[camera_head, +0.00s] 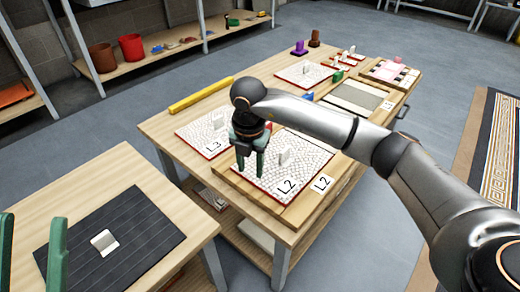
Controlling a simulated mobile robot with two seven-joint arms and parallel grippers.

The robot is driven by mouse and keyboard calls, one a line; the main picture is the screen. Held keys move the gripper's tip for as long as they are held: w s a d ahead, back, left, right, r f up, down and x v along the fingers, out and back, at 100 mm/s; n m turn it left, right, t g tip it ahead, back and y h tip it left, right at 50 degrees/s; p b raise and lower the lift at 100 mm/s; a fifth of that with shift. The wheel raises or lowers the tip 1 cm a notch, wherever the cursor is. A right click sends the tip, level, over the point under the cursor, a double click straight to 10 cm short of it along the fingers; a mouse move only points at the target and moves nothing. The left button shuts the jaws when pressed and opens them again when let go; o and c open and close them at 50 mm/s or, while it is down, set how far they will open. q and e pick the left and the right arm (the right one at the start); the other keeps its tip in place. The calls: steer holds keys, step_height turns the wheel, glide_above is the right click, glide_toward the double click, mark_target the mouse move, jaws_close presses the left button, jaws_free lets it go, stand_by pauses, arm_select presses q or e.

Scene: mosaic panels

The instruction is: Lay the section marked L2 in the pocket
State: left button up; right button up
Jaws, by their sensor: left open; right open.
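The section marked L2 (305,160) is a white mosaic panel with a red edge and a small upright white grip block (285,156). It lies on the wooden board (300,214) whose tag (322,183) reads L2. It covers the pocket area; I cannot tell whether it sits fully down in it. My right gripper (250,170) is open, pointing down over the panel's left part, beside the grip block and apart from it. My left gripper (32,235) is open and empty at the left edge, over the near table.
A panel marked L3 (205,135) lies left of the board. A bare grey pocket (355,97) and another panel (303,73) lie farther back. A yellow bar (200,95) lies along the table edge. A dark mat with a white block (104,241) is on the near table.

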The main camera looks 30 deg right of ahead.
steer(key=s+a+n+g+y, duration=0.6)
steer(key=s+a+y, duration=0.4)
steer(key=s+a, duration=0.7)
steer(key=s+a+r+n+y, duration=0.2)
steer(key=s+a+r+y, duration=0.3)
steer(key=a+r+y, duration=0.15)
step_height(320, 180, up, 13)
steer(key=s+d+m+t+y, duration=0.2)
steer(key=d+m+t+y, duration=0.1)
steer(key=y, duration=0.6)
steer(key=w+d+r+m+t+h, duration=0.1)
steer(key=d+m+t+h, duration=0.4)
steer(key=m+t, duration=0.5)
steer(key=w+d+r+m+t+h, duration=0.2)
steer(key=d+m+t+h, duration=0.3)
steer(key=m+t, duration=0.4)
steer(key=w+d+t, duration=0.1)
steer(key=t, duration=0.4)
steer(key=shift+w+d+r+m, duration=0.15)
steer(key=shift+d+r+m, duration=0.1)
steer(key=shift+d+m, duration=0.15)
